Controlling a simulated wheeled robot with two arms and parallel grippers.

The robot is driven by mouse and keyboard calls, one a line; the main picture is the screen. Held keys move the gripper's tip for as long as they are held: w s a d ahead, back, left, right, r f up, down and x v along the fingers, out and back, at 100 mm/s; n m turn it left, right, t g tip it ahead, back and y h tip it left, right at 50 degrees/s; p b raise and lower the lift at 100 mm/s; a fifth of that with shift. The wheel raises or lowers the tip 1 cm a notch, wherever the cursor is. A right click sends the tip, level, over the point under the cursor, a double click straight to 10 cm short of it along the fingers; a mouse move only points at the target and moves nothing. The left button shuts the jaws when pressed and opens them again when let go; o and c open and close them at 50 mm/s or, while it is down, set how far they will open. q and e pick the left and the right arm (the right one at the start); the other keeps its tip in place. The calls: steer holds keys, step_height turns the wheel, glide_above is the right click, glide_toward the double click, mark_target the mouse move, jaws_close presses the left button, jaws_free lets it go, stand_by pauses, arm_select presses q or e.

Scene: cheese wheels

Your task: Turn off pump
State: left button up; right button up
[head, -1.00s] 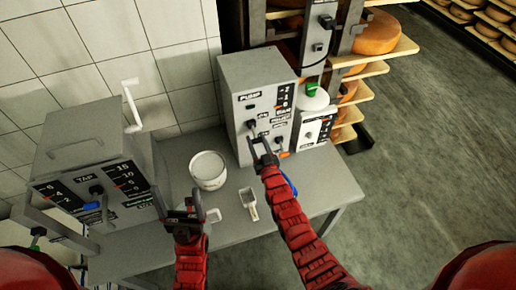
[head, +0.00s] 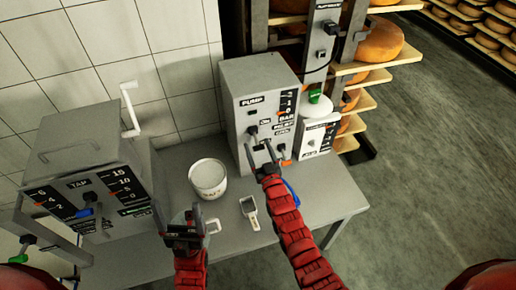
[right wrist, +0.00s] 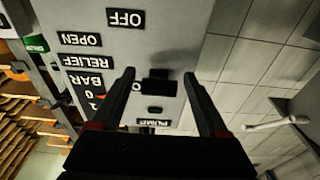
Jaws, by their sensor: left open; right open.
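The pump box (head: 260,85) is a grey cabinet standing at the back of the table, with a PUMP label, a gauge scale and a relief lever (head: 282,150) on its front. My right gripper (head: 264,152) is open in front of this panel. In the right wrist view, upside down, a black pump switch (right wrist: 158,86) shows between the spread fingertips (right wrist: 160,75), with an OFF label (right wrist: 125,18) above it in the picture. Contact with the switch cannot be told. My left gripper (head: 180,222) is open and empty over the table's left part.
Cheese shelves (head: 372,75) are behind; the floor right is clear.

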steer(key=b+v, duration=0.5)
steer(key=v, duration=1.2)
steer(key=shift+s, duration=0.2)
steer(key=shift+d+f, duration=0.1)
